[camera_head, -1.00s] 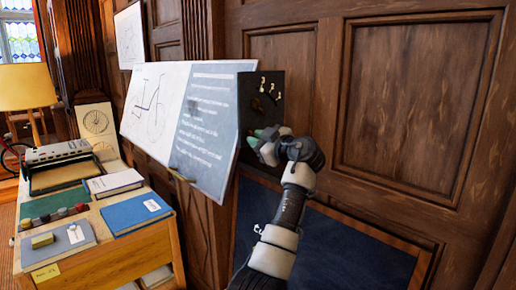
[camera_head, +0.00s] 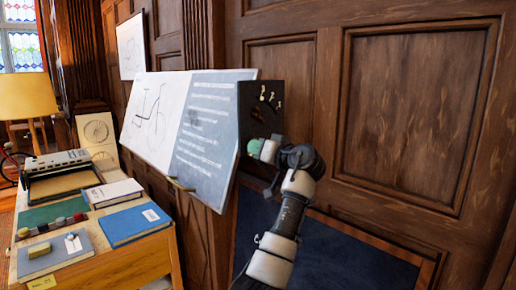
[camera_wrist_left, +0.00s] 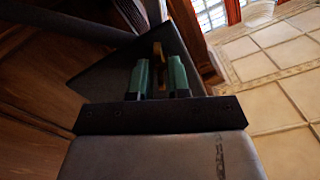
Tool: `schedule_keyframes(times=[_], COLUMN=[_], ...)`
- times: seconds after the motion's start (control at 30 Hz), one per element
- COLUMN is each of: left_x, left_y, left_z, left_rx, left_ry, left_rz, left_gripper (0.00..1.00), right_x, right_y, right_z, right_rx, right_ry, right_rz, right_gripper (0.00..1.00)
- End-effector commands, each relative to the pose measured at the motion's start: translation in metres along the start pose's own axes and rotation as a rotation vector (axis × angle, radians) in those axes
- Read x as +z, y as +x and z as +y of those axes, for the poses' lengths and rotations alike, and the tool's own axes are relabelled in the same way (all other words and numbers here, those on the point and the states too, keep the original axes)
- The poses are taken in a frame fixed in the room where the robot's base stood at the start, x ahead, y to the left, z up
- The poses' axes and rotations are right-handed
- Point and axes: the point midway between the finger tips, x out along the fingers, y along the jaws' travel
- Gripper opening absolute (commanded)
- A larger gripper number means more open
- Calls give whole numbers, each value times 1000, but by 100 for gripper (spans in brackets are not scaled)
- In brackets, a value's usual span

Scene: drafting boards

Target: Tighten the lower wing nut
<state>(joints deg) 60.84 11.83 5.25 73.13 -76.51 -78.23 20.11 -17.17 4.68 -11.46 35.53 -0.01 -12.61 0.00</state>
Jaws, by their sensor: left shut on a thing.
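The dark side plate (camera_head: 248,128) stands at the right edge of the tilted drafting board (camera_head: 190,125). Small brass pieces (camera_head: 270,97) show on the upper part of this plate. My left gripper (camera_head: 257,148) is at the lower part of the plate, its green fingertip against or very near it. In the left wrist view, the two green fingers (camera_wrist_left: 160,78) are close together around a brass piece, the lower wing nut (camera_wrist_left: 158,52), in front of the dark plate. The nut is hidden by my gripper in the head view. My right gripper is not in view.
A wooden desk (camera_head: 110,272) with blue books (camera_head: 135,223) and a typewriter-like machine (camera_head: 58,162) stands at the left. The wood-panelled wall (camera_head: 410,110) is close behind the board. A dark blue panel (camera_head: 345,262) lies below my arm.

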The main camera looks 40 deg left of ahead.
Motion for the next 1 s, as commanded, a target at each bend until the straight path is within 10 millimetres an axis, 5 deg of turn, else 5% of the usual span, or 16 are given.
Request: schedule_keyframes(times=[1.0], left_x=[-3], left_y=[0], left_z=[-1], left_rx=[0], left_ry=[940], left_rz=[2], left_gripper=[0], right_x=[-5], right_y=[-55], right_z=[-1], right_rx=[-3], right_ry=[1], right_rz=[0], right_gripper=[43])
